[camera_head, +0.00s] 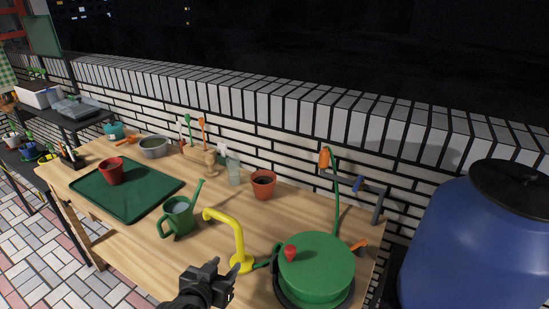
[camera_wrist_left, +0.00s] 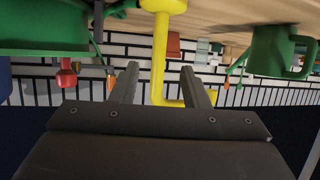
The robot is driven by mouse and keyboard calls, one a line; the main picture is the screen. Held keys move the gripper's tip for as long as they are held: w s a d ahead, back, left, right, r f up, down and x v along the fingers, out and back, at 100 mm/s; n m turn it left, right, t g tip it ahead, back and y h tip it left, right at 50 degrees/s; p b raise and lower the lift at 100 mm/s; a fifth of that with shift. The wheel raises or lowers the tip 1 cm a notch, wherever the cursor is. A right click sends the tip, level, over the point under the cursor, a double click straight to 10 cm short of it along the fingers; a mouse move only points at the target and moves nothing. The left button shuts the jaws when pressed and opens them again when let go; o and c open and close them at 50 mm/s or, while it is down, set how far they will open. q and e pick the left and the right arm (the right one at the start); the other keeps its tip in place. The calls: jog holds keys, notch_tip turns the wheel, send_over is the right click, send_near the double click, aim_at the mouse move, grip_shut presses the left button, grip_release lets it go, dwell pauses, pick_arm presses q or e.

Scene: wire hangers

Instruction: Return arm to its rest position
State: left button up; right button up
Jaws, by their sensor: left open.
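My left gripper (camera_head: 229,268) is at the bottom centre of the head view, in front of the wooden bench's near side. In the left wrist view, which is upside down, its two fingers (camera_wrist_left: 162,82) are apart with nothing held between them. A yellow faucet (camera_head: 237,238) stands just beyond the gripper; it also shows behind the fingers in the left wrist view (camera_wrist_left: 159,45). I cannot tell the exact gap between faucet and fingers. My right gripper is in neither view.
The wooden bench (camera_head: 140,240) holds a green round lid (camera_head: 318,262) with a red knob (camera_head: 290,253), a green watering can (camera_head: 178,217), a terracotta pot (camera_head: 263,184) and a green tray (camera_head: 146,197) with a red pot (camera_head: 111,171). A blue barrel (camera_head: 470,245) stands right.

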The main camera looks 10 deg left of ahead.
pick_arm(q)
jog(key=s+a+f+n+g+y, duration=0.1)
jog(key=s+a+f+g, duration=0.2)
jog(key=s, duration=0.6)
jog(key=s+a+f+g+y, duration=0.2)
jog(key=s+a+g, duration=0.15)
jog(key=s, duration=0.55)
jog(key=s+a+f+n+g+y, duration=0.1)
jog(key=s+a+f+g, duration=0.2)
jog(key=s, duration=0.6)
notch_tip(320, 180, down, 24)
jog(key=a+g, duration=0.1)
jog(key=a, duration=0.2)
jog(key=s+d+f+g+h, duration=0.1)
jog(key=s+f, duration=1.4)
jog(key=shift+d+f, duration=0.25)
jog(key=shift+f, duration=0.15)
jog(key=shift+g, duration=0.25)
